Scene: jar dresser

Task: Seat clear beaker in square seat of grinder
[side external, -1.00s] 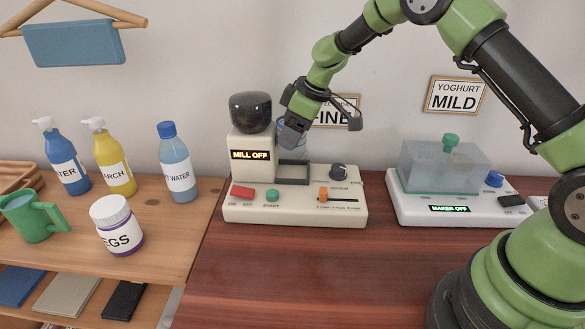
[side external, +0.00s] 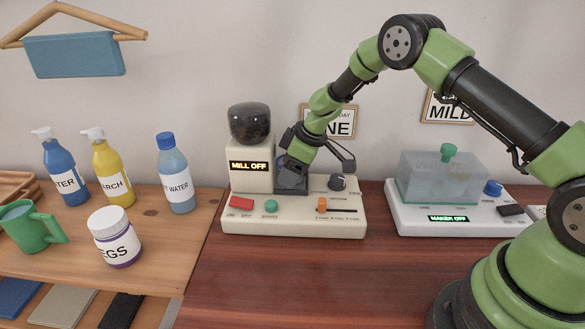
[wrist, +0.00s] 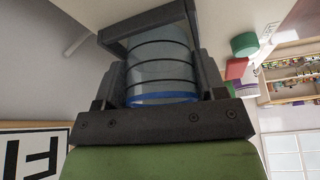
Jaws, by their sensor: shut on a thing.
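The clear beaker (wrist: 160,65), with dark ring lines and a blue rim, is between the two fingers of my gripper (wrist: 163,85) in the wrist view. My gripper is shut on it. The dark square seat (wrist: 140,22) of the grinder frames the beaker's far end; I cannot tell whether the beaker rests fully on the bottom. In the side view the cream grinder (side external: 300,222) has a dark dome on top and a display reading "MILL OFF". My gripper (side external: 291,178) is low at the seat there, hiding the beaker and most of the seat.
The grinder's red button (side external: 241,202), green button (side external: 271,206), orange slider (side external: 322,204) and dark knob (side external: 337,183) lie near my gripper. A yoghurt maker (side external: 455,215) stands at right. Bottles, a green mug (side external: 32,224) and an eggs jar (side external: 115,238) stand at left.

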